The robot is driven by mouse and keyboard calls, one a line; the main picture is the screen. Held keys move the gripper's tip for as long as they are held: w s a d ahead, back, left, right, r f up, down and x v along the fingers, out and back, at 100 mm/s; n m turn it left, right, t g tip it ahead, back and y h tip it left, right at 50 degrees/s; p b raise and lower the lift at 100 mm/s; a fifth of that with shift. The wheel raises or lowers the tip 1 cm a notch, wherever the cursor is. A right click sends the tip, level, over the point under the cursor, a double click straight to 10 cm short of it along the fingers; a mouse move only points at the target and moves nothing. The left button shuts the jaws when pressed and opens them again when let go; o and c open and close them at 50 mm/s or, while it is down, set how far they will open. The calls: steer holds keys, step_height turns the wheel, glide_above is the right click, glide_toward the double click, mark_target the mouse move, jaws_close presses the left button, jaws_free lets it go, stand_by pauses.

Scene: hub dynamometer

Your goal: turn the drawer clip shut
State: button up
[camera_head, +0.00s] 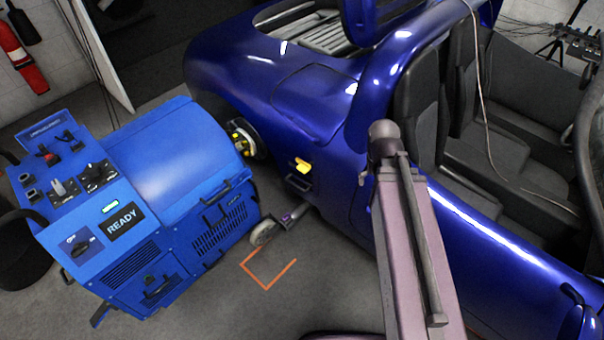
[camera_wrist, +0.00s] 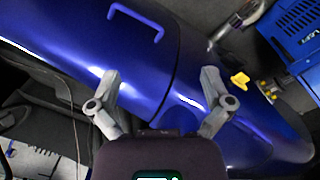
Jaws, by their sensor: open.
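The blue dynamometer cabinet (camera_head: 165,170) stands on the floor at the left of the head view. Its lower front panel, which looks like a drawer, carries a small dark fitting (camera_head: 157,287) that may be the clip. I cannot tell how that fitting is turned. Part of the cabinet also shows at the top right of the wrist view (camera_wrist: 290,40), without a clear clip. My gripper (camera_wrist: 160,98) is open and empty, with its two grey fingers apart over the blue car body. It is well away from the cabinet front. I cannot make out the fingers in the head view.
The blue car (camera_head: 310,105) fills the middle and right, with a yellow piece (camera_head: 302,166) on its side. A caster wheel (camera_head: 264,232) and an orange floor mark (camera_head: 268,280) lie between cabinet and car. A fire extinguisher (camera_head: 22,55) hangs at the upper left.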

steer(key=w+a+f+m+t+h+b, duration=0.1)
steer(key=w+a+f+h+b, duration=0.15)
steer(key=f+b, duration=0.3)
steer(key=w+a+f+m+t+h+b, duration=0.1)
steer(key=w+f+h+b, duration=0.15)
steer(key=f+b, duration=0.3)
steer(key=m+t+h+b, duration=0.5)
steer(key=t+b, duration=0.7)
steer(key=b, duration=2)
glide_toward(302, 168)
steer(key=v, duration=0.4)
steer(key=shift+f, duration=0.25)
steer(key=shift+d, duration=0.1)
steer(key=x, duration=1.3)
steer(key=shift+w+d, duration=0.2)
steer(key=shift+w, duration=0.1)
